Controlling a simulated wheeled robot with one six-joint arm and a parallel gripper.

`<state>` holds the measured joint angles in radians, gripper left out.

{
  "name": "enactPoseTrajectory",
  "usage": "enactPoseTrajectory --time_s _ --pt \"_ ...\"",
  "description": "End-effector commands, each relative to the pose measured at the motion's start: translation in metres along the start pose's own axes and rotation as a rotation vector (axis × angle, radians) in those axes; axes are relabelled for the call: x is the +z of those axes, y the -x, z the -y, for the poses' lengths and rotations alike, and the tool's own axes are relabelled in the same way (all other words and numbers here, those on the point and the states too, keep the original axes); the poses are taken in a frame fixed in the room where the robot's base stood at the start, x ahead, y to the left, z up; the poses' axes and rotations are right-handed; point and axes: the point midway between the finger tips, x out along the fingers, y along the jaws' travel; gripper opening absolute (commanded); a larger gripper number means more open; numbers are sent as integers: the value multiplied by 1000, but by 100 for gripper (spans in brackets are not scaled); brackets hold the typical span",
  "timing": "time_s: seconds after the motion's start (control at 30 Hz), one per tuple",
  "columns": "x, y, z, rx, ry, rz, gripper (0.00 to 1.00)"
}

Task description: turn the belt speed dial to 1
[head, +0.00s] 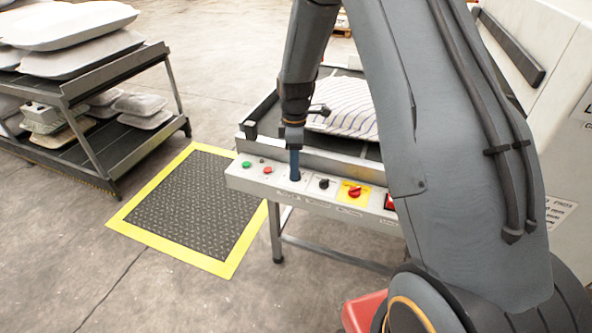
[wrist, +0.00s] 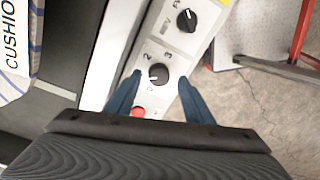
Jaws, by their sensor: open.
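The belt speed dial (wrist: 158,73) is a round black knob on the pale control panel, with digits such as 2 and 3 printed around it in the wrist view. Its exact pointer setting is too small to read. My gripper (wrist: 159,84) is open, with one blue finger on each side of the dial; I cannot tell whether they touch it. In the head view my gripper (head: 294,177) points straight down at the panel and hides the dial.
A second black knob (head: 324,183), a red knob on a yellow plate (head: 354,191), a green button (head: 246,164) and a red button (head: 267,170) share the panel (head: 232,178). A striped pillow (head: 345,105) lies behind. A yellow-edged mat (head: 190,205) lies left.

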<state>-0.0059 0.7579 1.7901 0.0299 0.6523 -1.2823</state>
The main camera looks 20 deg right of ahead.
Motion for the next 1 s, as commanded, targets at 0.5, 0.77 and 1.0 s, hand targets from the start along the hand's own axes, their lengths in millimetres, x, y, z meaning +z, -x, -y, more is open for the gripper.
enactPoseTrajectory --time_s 0.5,0.77,1.0 --pt "-1 58 3 -3 3 1 47" --pt "-1 59 3 -3 1 1 47" --pt "12 80 40 12 -197 -2 47"
